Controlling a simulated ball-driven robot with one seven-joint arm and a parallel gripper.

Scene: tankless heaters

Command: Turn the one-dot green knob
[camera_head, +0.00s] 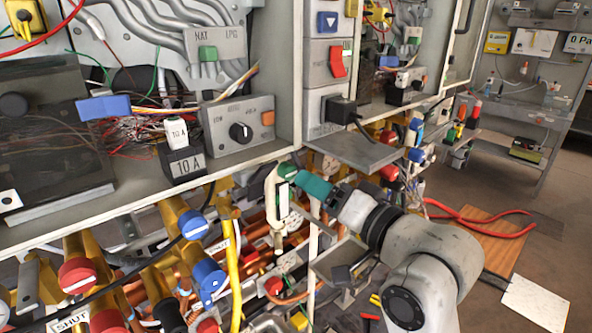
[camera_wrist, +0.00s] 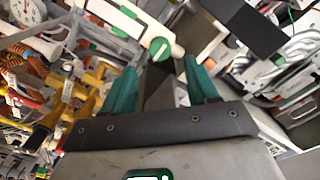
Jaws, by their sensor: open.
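A round green knob (camera_wrist: 160,48) with a pale bar across its face sits at the end of a white bracket in the wrist view, just beyond my fingertips. In the head view the green knob (camera_head: 287,170) shows at the top of the white upright bracket (camera_head: 271,195). I cannot make out any dot on it. My gripper (camera_wrist: 163,85) is open and empty, its two teal fingers spread on either side of the line toward the knob. In the head view my gripper (camera_head: 308,183) is just right of the knob, with a small apparent gap.
Pipes with red knobs (camera_head: 80,276) and blue knobs (camera_head: 193,224) crowd the left and below. A grey shelf (camera_head: 355,150) juts out just above my gripper. A panel with a black dial (camera_head: 240,132) stands upper left. Open floor lies at right.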

